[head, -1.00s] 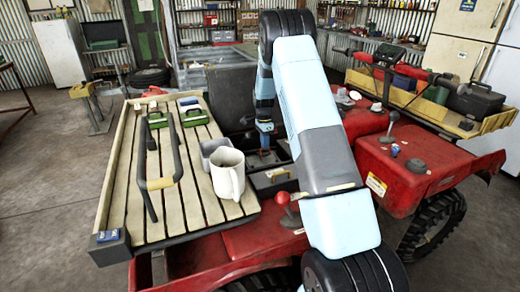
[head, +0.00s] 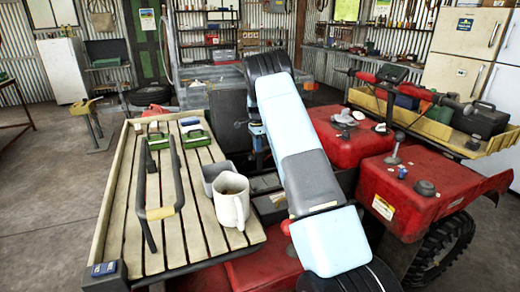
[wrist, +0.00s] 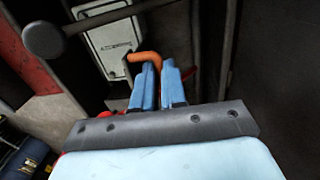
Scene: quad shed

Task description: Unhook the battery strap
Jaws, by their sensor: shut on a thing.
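In the wrist view my gripper (wrist: 158,72) has its blue fingers closed on an orange hook-shaped piece (wrist: 144,56), likely the end of the battery strap. The hook curves over the left finger. A pale grey-white box top (wrist: 112,42), possibly the battery, lies just beyond it, in a dark recess. The strap itself is hard to make out. In the head view my gripper is mostly hidden behind my arm, above the opening in the red quad's body (head: 345,140).
A rear rack (head: 455,135) holds a black case (head: 485,120). A dark round-ended bar (wrist: 75,30) crosses near my fingers.

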